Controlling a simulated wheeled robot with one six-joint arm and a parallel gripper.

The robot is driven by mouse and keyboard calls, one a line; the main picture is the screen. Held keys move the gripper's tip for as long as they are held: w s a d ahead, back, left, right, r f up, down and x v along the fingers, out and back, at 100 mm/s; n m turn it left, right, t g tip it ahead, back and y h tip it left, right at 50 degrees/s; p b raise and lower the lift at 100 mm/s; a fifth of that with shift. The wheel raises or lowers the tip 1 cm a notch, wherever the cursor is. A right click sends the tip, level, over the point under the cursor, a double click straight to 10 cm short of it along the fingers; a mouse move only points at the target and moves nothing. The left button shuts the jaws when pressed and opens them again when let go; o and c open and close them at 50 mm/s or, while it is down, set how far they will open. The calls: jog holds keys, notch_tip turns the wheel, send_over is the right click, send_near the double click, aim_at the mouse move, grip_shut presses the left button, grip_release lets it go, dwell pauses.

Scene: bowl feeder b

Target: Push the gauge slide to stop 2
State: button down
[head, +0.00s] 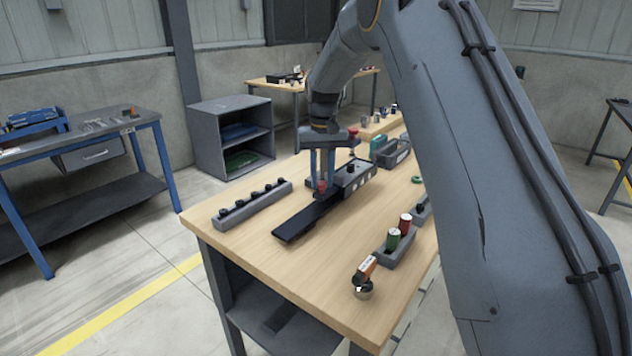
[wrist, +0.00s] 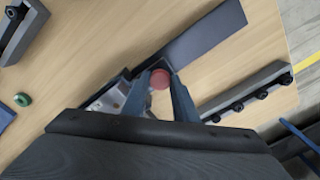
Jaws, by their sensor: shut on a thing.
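The gauge (head: 356,174) is a dark grey block with pale marks on its side. It stands on the wooden table, with a long black slide or rail (head: 297,222) running from it toward the front left. A red knob (head: 321,187) sits on it, and it also shows in the wrist view (wrist: 160,78). My gripper (head: 321,178) points down at the knob with its fingers closed around it. In the wrist view my gripper (wrist: 160,92) has a finger on each side of the knob. Where the slide stands against the stops is not clear.
A grey rack with black knobs (head: 252,205) lies left of the rail. A green ring (head: 417,180) lies beyond. The wood front-left is bare.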

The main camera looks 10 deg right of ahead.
dwell(0.3)
jog(key=c, duration=1.4)
grip_release()
notch_tip(320, 180, up, 8)
jog(key=shift+f+b, duration=0.1)
jog(key=shift+b, duration=1)
